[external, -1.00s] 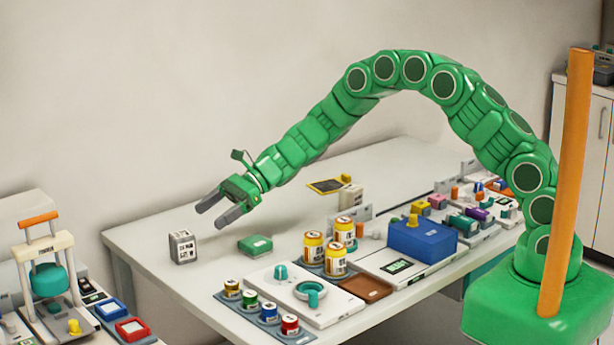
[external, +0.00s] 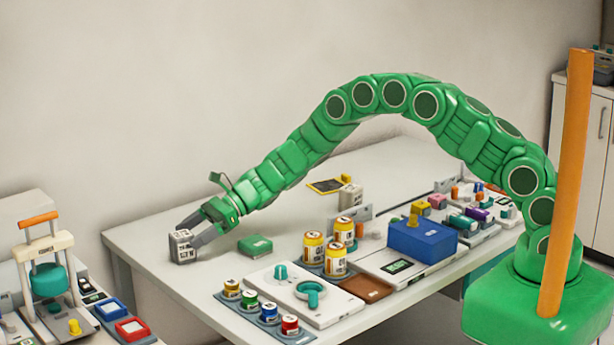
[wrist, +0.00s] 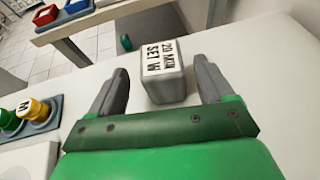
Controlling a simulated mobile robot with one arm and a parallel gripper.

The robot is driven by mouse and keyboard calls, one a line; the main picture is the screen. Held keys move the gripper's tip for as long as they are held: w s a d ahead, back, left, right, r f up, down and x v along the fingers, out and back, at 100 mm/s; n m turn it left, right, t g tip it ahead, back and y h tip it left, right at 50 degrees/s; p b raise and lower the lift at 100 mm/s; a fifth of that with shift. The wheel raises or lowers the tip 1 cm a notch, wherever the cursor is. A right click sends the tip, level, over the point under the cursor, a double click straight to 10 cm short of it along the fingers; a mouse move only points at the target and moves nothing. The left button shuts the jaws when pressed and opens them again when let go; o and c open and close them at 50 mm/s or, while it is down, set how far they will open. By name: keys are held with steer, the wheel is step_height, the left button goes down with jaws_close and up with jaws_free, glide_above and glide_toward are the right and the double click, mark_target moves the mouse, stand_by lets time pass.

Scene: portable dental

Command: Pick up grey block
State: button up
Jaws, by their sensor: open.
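The grey block (external: 182,247) stands upright on the left end of the white table, with a printed label on it. My gripper (external: 189,234) is low at the block, its fingers reaching to it from the right. In the wrist view the grey block (wrist: 167,80) is ahead of and between the two dark fingers of my gripper (wrist: 165,82). A gap shows on each side, so the fingers are open and not closed on it. The block still rests on the table.
A green box (external: 255,245) lies just right of my gripper. Yellow-capped jars (external: 335,260), a white tray with a teal ring (external: 312,305) and a blue box (external: 422,240) stand further right. The table's left edge (external: 125,262) is close to the block. A lower side bench holds a red-framed tray (external: 133,329).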

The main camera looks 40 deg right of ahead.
mark_target(172, 247)
steer(key=shift+x, duration=1.75)
steer(key=shift+w+f, duration=0.1)
steer(key=shift+w, duration=0.05)
steer(key=shift+c, duration=0.3)
steer(key=c, duration=1)
